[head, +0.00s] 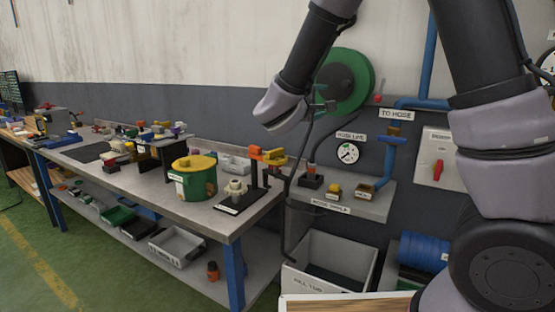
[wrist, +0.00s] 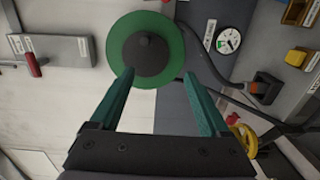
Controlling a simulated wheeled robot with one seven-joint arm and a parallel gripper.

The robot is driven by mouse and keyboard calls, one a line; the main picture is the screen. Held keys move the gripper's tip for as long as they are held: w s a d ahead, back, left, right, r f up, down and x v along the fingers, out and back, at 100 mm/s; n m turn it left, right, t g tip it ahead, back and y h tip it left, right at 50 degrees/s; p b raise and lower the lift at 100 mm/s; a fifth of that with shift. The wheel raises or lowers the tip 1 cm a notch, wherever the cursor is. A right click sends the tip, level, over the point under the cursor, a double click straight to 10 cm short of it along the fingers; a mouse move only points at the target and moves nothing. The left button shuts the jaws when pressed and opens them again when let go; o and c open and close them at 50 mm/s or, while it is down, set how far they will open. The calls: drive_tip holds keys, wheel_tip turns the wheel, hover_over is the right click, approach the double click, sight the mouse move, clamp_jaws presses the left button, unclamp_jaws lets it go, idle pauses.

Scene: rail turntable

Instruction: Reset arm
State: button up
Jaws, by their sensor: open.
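My gripper (wrist: 158,73) is open in the wrist view. Its two green fingers are apart, and nothing is held between them. Beyond the fingertips is a green hose reel (wrist: 118,48) with a dark hub. In the head view my arm is raised and bent in front of the wall, and the reel (head: 355,82) is just behind its end. I cannot tell how far the fingertips are from the reel.
A workbench (head: 215,222) with a green canister (head: 193,182) and several tools stands at left. Below the reel are a small shelf (head: 372,207) with a gauge (head: 347,153) above, and a grey bin (head: 330,262). A hose (head: 292,190) hangs nearby. The floor (head: 110,280) at left is clear.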

drive_tip(key=s+d+m+g+h, duration=0.1)
drive_tip(key=s+d+m+g, duration=0.2)
drive_tip(key=d, duration=0.4)
drive_tip(key=s+d+m+g, duration=0.2)
drive_tip(key=s+d+g, duration=0.15)
drive_tip(key=d, duration=0.25)
drive_tip(key=s+d+f+m+g+y, duration=0.2)
drive_tip(key=s+d+m+g+y, duration=0.35)
drive_tip(key=s, duration=0.55)
drive_tip(key=s+a+r+m+t+y, duration=0.4)
drive_tip(key=s+a+r+m+y, duration=0.1)
drive_tip(key=s+y, duration=0.1)
drive_tip(key=shift+s+a+r+y, duration=0.15)
drive_tip(key=shift+s+a+y, duration=0.15)
drive_tip(key=shift+s+y, duration=0.15)
